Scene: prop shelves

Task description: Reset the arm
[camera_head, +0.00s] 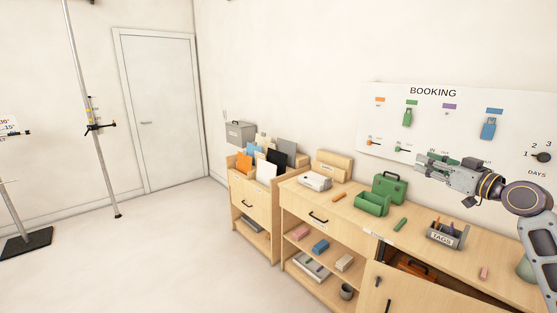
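My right arm comes in from the right edge, in front of the booking board (375,115). My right gripper (424,166) points left, raised above the wooden counter (410,250) and before the lower part of the board. Its fingers are small and seen nearly side-on, so I cannot tell whether they are open or shut. No held object can be made out. My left arm and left gripper are not in view.
On the counter stand a green toolbox (389,187), a green open box (371,204), a grey TAGS holder (446,236) and a white device (314,181). A cabinet door (400,290) stands below.

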